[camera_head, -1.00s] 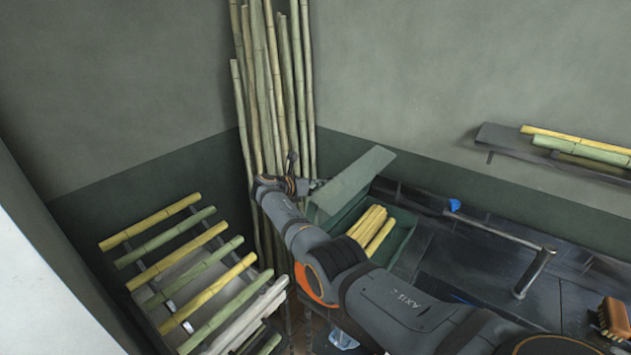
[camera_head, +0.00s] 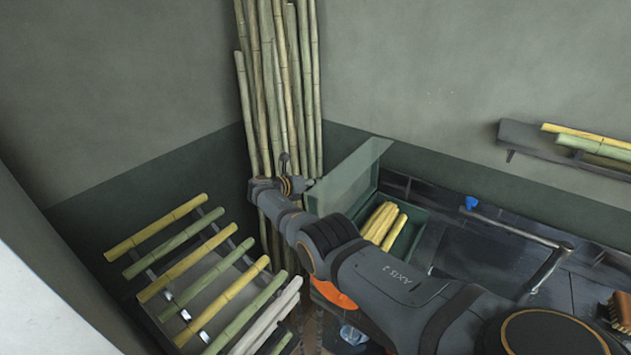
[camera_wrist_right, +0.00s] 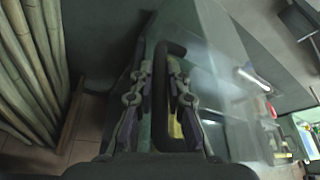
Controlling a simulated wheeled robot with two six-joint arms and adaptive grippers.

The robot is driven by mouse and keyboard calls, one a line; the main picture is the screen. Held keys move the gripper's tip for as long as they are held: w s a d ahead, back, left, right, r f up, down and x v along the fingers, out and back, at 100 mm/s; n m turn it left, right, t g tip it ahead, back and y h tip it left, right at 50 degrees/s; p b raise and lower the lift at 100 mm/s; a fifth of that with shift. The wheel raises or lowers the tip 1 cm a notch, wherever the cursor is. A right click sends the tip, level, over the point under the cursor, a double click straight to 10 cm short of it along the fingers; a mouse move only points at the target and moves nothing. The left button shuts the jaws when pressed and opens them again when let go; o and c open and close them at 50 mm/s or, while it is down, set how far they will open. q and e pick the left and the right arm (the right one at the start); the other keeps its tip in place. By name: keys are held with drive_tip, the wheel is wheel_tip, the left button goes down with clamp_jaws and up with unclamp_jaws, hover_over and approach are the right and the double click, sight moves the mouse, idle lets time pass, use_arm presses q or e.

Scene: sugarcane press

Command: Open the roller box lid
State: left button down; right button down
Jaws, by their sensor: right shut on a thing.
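The green roller box (camera_head: 411,240) stands right of the middle in the head view, with several yellow cane pieces (camera_head: 384,222) inside. Its lid (camera_head: 346,182) is raised, standing steeply tilted above the box's left side, so the box is open. My right gripper (camera_head: 306,185) is at the lid's left edge, partly hidden behind its own wrist. In the right wrist view my right gripper (camera_wrist_right: 158,85) is shut on the lid's dark handle (camera_wrist_right: 171,48), with the pale lid panel (camera_wrist_right: 215,75) beside it. My left gripper is not in view.
Tall canes (camera_head: 280,90) lean in the corner just behind my right gripper. A rack of cut canes (camera_head: 195,270) stands at the left. A dark counter with a metal bar (camera_head: 548,268) and a brush (camera_head: 620,311) lies to the right.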

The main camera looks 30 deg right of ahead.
drive_tip(key=shift+s+f, duration=0.1)
drive_tip(key=shift+f, duration=0.1)
drive_tip(key=c, duration=1.6)
unclamp_jaws()
drive_tip(key=shift+d, duration=0.25)
drive_tip(key=shift+a+r, duration=0.1)
drive_tip(key=shift+a, duration=0.35)
drive_tip(key=v, duration=1.1)
